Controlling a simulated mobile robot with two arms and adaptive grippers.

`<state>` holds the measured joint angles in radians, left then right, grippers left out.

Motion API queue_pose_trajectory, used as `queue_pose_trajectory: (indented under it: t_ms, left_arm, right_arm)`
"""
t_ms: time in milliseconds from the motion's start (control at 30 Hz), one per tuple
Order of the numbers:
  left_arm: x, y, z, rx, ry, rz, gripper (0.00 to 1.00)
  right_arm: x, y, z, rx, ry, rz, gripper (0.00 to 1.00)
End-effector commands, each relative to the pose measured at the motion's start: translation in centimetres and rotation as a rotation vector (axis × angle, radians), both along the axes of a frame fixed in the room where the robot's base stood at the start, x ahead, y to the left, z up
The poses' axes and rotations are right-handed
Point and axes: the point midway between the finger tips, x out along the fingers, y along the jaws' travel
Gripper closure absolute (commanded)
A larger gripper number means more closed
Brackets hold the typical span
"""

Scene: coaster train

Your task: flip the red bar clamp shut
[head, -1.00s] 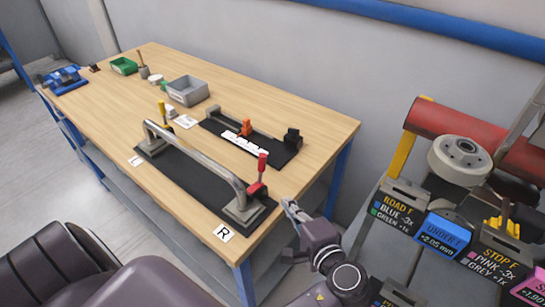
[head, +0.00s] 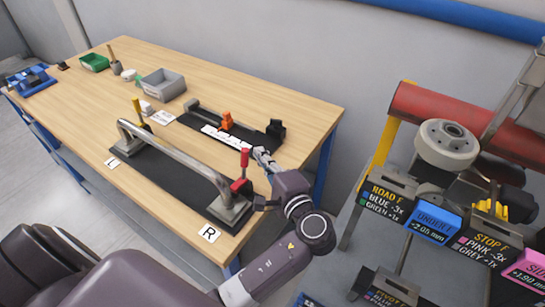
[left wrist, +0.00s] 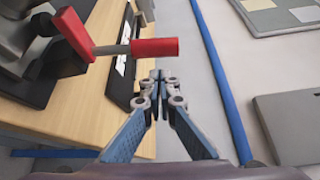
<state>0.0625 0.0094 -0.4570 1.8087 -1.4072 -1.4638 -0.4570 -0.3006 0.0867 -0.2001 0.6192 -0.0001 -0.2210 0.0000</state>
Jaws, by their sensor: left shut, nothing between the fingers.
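The red bar clamp (head: 241,186) sits at the R end of the lap bar rig on the bench. Its red handle (head: 244,158) stands upright in the head view. In the left wrist view the red handle (left wrist: 155,48) lies across the upper left, joined by a metal rod to a red lever. My left gripper (head: 262,158) is shut and empty, just right of the handle in the head view. Its closed fingertips (left wrist: 161,76) show just below the handle's end in the left wrist view, seemingly apart from it. My right gripper is not in view.
A bent metal bar (head: 178,158) spans the black base plate (head: 172,180), with a yellow-handled clamp (head: 137,110) at its L end. A second black fixture (head: 255,143) with an orange part lies behind. A grey bin (head: 164,86) stands farther back. Labelled racks fill the right.

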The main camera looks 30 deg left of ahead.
Motion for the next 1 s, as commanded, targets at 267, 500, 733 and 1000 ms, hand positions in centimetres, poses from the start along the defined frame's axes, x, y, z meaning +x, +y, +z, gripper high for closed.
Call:
queue_pose_trajectory:
  t_ms: [267,500,733,1000]
  left_arm:
    - [-1.5,0.4,0.3,-0.001,0.001,0.001,1.0]
    - [-1.5,0.4,0.3,-0.001,0.001,0.001,1.0]
    - [-3.1,0.7,0.0,-0.01,-0.097,0.001,1.0]
    - [-3.6,0.9,0.6,-0.014,-0.148,0.008,1.0]
  right_arm:
    - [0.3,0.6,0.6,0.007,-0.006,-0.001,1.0]
    - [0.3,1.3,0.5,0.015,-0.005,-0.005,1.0]
    - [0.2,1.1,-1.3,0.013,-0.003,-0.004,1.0]
    - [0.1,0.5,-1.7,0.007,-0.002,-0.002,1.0]
